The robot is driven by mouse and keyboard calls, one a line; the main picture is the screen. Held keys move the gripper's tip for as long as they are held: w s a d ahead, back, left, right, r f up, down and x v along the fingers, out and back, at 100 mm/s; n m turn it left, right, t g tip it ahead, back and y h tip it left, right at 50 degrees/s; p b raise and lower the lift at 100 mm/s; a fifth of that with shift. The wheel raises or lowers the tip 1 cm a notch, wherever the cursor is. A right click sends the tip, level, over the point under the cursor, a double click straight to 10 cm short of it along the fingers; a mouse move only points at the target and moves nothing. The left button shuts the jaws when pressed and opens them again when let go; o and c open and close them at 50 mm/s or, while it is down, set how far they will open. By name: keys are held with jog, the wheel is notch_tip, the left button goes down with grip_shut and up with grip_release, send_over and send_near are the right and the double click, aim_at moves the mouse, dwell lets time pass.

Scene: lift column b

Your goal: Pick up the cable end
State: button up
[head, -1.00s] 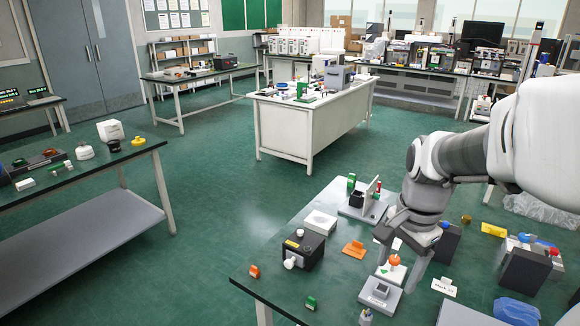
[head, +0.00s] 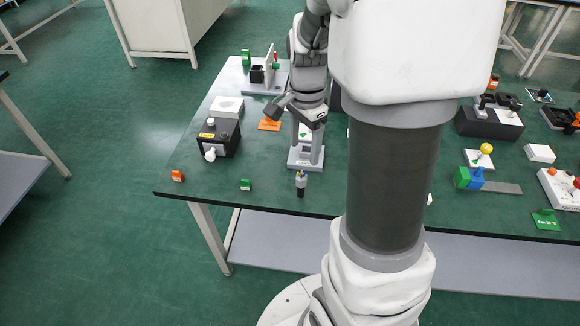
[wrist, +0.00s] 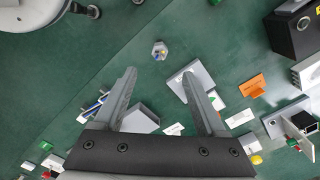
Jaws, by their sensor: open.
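A small upright grey piece with coloured tips, which looks like the cable end (head: 300,183), stands near the table's front edge in the head view. It shows from above in the wrist view (wrist: 160,50), just beyond the fingertips and roughly centred between them. My gripper (head: 306,155) points down above the table, beside and behind the piece as the head view shows it. Its two fingers are spread apart with nothing between them in the wrist view (wrist: 158,75). The exact height above the table cannot be told.
A grey fixture plate (head: 300,164) lies behind the piece, partly hidden by my fingers. A black box with a white knob (head: 217,138) stands to the left.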

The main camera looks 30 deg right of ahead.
aim_at(302, 176)
notch_tip(302, 176, down, 5)
jog(key=shift+f+b, duration=0.2)
jog(key=shift+b, duration=0.35)
jog(key=shift+s+a+f+b, duration=0.15)
jog(key=shift+f+b, duration=0.7)
jog(key=shift+f, duration=1.85)
grip_shut()
